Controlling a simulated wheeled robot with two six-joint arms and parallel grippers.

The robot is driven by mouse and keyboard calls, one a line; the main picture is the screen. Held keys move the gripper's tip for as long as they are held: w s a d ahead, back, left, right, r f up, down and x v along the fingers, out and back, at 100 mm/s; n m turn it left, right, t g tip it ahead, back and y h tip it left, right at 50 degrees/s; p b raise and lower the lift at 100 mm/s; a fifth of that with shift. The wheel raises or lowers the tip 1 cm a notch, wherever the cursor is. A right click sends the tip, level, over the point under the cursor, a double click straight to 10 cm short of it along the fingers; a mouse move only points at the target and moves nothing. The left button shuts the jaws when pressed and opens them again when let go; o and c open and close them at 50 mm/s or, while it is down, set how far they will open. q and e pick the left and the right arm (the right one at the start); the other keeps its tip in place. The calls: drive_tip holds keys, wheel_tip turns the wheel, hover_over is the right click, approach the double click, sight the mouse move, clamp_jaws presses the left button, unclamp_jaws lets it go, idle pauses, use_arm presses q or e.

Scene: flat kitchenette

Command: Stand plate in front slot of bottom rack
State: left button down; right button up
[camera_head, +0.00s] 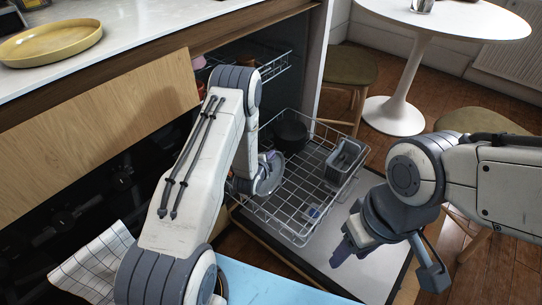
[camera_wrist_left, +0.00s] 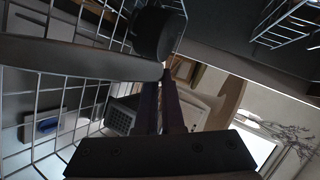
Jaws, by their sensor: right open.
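A grey plate (camera_head: 268,175) stands tilted near upright at the left side of the bottom rack (camera_head: 322,222). A grey band in the left wrist view, likely the plate (camera_wrist_left: 80,60) seen near edge-on, reaches from the left border to the fingertips. My left gripper (camera_head: 268,158) is down in the rack at the plate. Its dark purple fingers (camera_wrist_left: 162,90) are close together in the wrist view; whether they pinch the rim is unclear. The front slot cannot be singled out. My right gripper (camera_head: 352,238) is open and empty, over the dishwasher door, right of the rack.
A black pot (camera_head: 290,131) sits in the rear of the rack, and a grey cutlery basket (camera_head: 346,160) at its right side. The upper rack (camera_head: 273,65) hangs above. A yellow dish (camera_head: 50,43) lies on the counter; a checked cloth (camera_head: 92,265) is at lower left.

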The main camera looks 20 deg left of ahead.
use_arm(q)
drive_tip(key=c, duration=1)
unclamp_jaws()
drive_tip(key=shift+o, duration=0.2)
drive_tip(key=p+v, duration=0.2)
drive_tip(key=v, duration=0.8)
drive_tip(key=shift+s+r+p, duration=0.15)
drive_tip(key=shift+s+p, duration=0.05)
drive_tip(key=shift+p, duration=0.2)
drive_tip(key=shift+w+d, duration=0.1)
